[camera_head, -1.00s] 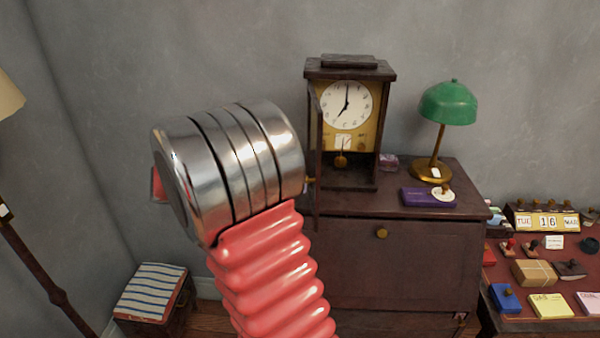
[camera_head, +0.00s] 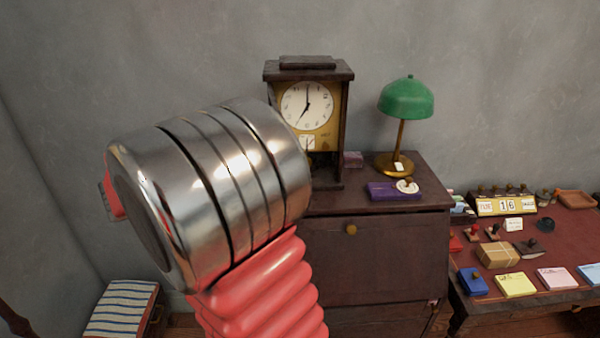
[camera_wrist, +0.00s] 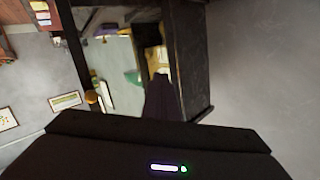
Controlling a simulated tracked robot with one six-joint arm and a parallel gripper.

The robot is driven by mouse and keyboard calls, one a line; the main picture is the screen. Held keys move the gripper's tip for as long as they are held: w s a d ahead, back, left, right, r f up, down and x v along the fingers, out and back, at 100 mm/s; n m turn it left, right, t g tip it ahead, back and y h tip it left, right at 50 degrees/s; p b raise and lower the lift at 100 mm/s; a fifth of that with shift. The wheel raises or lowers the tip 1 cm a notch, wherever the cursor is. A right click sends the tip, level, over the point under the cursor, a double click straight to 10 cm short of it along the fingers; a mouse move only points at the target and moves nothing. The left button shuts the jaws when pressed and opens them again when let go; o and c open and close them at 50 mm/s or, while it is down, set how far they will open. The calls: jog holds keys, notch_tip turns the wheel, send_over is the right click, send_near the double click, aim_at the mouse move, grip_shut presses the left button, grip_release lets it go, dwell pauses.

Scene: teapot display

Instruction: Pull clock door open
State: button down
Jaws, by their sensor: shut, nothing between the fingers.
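The dark wooden clock (camera_head: 340,110) stands on the cabinet, with a white face and a gold back panel. In the wrist view, its dark case (camera_wrist: 190,60) is right of centre. The clock door's dark frame (camera_wrist: 72,45) stands swung out from the case at the left, with a small brass knob (camera_wrist: 91,97). In the head view my arm hides the door and my gripper. In the wrist view my gripper (camera_wrist: 160,88) is shut and empty, its dark tip between the door frame and the case, overlapping the clock's opening. Contact with the door cannot be told.
The cabinet (camera_head: 375,250) also bears a green lamp (camera_head: 406,100) and a purple box (camera_head: 393,191), right of the clock. A desk (camera_head: 560,235) with stationery is further right. A striped stool (camera_head: 122,308) is at the lower left. Grey wall is behind.

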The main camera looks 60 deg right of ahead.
jog(key=w+a+r+n+t+y, duration=0.2)
jog(key=w+a+r+n+t, duration=0.25)
jog(key=w+t, duration=0.25)
jog(key=w+a+r+n+t+y, duration=0.1)
jog(key=w+a+r+n+t, duration=0.25)
jog(key=w+a+t, duration=0.35)
jog(key=a+n+t+y, duration=0.5)
jog(key=a+n+y, duration=0.35)
jog(key=a, duration=0.45)
jog(key=s+a+f+n+g+y, duration=0.55)
jog(key=s+a+f, duration=0.25)
jog(key=s+a, duration=0.25)
jog(key=s+d+f+n+g, duration=0.1)
jog(key=s+f, duration=0.3)
jog(key=s, duration=0.4)
jog(key=s+d+f+n+g+h, duration=0.1)
jog(key=s+f+g, duration=0.2)
jog(key=s, duration=0.5)
jog(key=shift+s+d+f, duration=0.15)
jog(key=shift+d+f, duration=0.25)
jog(key=shift+f, duration=0.2)
